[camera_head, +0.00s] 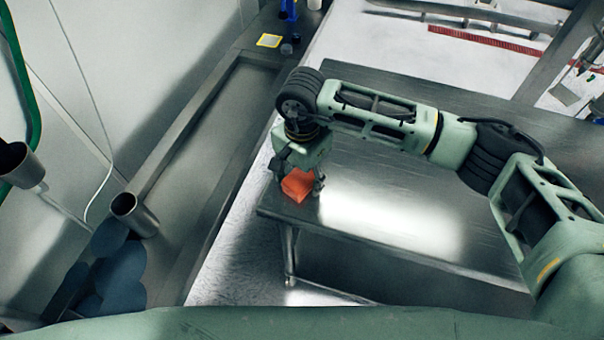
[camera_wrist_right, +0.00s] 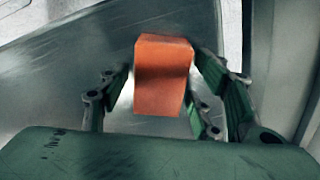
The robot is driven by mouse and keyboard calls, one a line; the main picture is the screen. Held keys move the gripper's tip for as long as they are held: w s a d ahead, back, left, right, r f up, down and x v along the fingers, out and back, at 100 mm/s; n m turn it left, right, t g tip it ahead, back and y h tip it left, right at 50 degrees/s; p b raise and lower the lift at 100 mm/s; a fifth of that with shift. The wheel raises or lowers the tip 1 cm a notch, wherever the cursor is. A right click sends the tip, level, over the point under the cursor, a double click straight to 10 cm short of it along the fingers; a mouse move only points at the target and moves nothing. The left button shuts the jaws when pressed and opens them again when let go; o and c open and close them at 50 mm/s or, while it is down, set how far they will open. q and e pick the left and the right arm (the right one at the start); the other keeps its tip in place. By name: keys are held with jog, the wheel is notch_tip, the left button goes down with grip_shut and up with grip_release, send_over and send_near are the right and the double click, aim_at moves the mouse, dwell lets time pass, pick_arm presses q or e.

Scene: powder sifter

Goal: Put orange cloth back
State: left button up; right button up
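The orange cloth (camera_head: 297,185) looks like a small folded block. It is at the left corner of the metal table (camera_head: 390,225) in the head view. My right gripper (camera_head: 298,178) is over that corner, pointing down, with its fingers on either side of the cloth. In the right wrist view the cloth (camera_wrist_right: 163,75) sits between the green finger pads of the right gripper (camera_wrist_right: 165,95). A gap shows on the cloth's left side, and the right pads are close to it. The fingers look open. My left gripper is not in view.
A metal cup (camera_head: 133,214) and several dark blue discs (camera_head: 122,268) are at the lower left. Another metal cylinder (camera_head: 20,165) is at the left edge. A yellow-edged square (camera_head: 269,41) lies on the far ledge. Most of the tabletop is bare.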

aim_at(302, 176)
jog(key=shift+r, duration=0.3)
notch_tip(302, 176, up, 12)
jog(key=b, duration=0.3)
dwell(0.5)
